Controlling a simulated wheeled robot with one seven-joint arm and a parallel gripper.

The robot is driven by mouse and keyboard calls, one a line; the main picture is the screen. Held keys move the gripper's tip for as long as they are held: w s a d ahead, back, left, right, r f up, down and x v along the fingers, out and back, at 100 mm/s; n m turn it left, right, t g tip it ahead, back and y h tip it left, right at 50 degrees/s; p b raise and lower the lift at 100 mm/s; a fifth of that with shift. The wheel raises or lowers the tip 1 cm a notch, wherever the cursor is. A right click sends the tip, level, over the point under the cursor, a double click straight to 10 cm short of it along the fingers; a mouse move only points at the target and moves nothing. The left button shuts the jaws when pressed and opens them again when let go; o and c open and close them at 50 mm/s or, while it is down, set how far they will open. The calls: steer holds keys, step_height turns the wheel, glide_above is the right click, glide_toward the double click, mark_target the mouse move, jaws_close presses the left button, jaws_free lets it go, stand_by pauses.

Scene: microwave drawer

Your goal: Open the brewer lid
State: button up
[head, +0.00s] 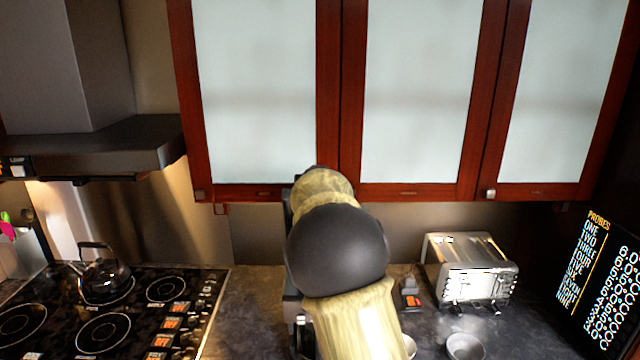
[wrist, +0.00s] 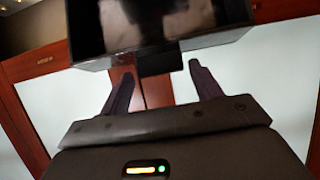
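The brewer is mostly hidden behind my arm in the head view; only a narrow dark strip of what looks like it (head: 291,298) shows left of the arm. In the wrist view a dark, glossy-fronted body, apparently the brewer (wrist: 150,22), fills the top centre. A small dark block (wrist: 160,60) juts from its lower edge, possibly part of the lid. My gripper (wrist: 161,69) is open, its two fingers spread with the block lying between their tips in the picture. I cannot tell whether they touch it. The gripper is hidden in the head view.
Red-framed cabinets with pale panels (head: 420,90) hang above the counter. A toaster (head: 468,268) and a metal bowl (head: 464,346) stand to the right. A stove (head: 130,325) with a kettle (head: 105,277) is at left, under a range hood (head: 110,150).

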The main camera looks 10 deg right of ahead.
steer(key=shift+o, duration=0.5)
steer(key=shift+a+r, duration=0.1)
steer(key=shift+a, duration=0.1)
steer(key=shift+s, duration=0.25)
steer(key=b+v, duration=1.1)
steer(key=v, duration=0.6)
